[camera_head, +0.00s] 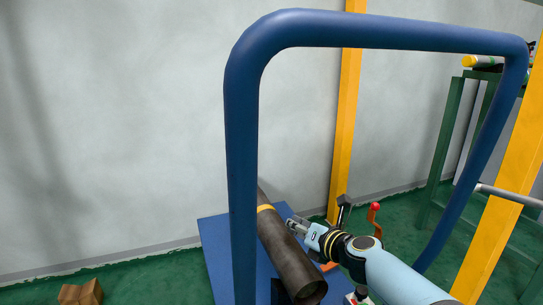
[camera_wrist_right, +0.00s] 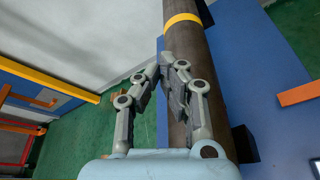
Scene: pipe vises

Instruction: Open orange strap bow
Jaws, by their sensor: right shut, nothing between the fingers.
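A dark pipe (camera_head: 285,252) with a yellow band lies tilted on a blue plate (camera_head: 213,248); the pipe also shows in the right wrist view (camera_wrist_right: 190,40). An orange piece (camera_head: 328,266), possibly part of the strap bow, shows below my right gripper and is partly hidden by it. An upright orange part (camera_head: 373,216) with a red knob stands to its right. In the right wrist view an orange bar (camera_wrist_right: 300,94) is at the right edge. My right gripper (camera_head: 292,223) is shut and empty, its fingertips by the pipe. My left gripper is not in view.
A thick blue tube frame (camera_head: 243,170) stands in front of the pipe and arches over my right arm. Yellow posts (camera_head: 347,120) and a green rack (camera_head: 442,150) stand behind and right. A cardboard box (camera_head: 80,293) is on the green floor at lower left.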

